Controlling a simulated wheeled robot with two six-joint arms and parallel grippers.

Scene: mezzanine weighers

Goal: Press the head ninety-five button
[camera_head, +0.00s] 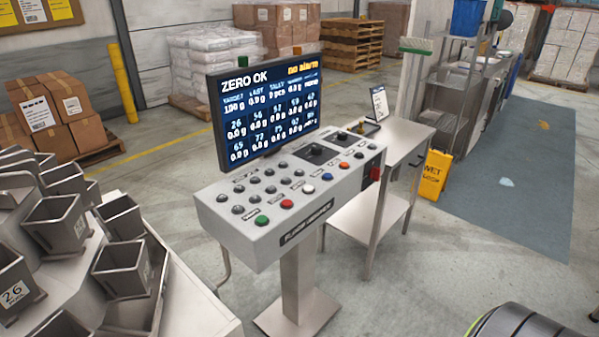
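A grey control console (262,242) stands on a pedestal in the middle of the head view. Its sloped top carries rows of small dark grey round buttons (271,189). Their labels are too small to read, so I cannot tell which is head ninety-five. A screen (265,115) behind them reads "ZERO OK" and "no alarm" above a grid of head numbers and weights. Along the front edge are a green button (262,220), a red button (287,204), a white button (309,189), a blue button (327,176) and an orange button (344,166). Neither gripper is in view.
Metal weigher buckets (57,229) crowd the left, one marked 26. A steel table (397,146) with a small tablet stands behind the console's right side. A yellow wet-floor sign (434,175) stands beyond it.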

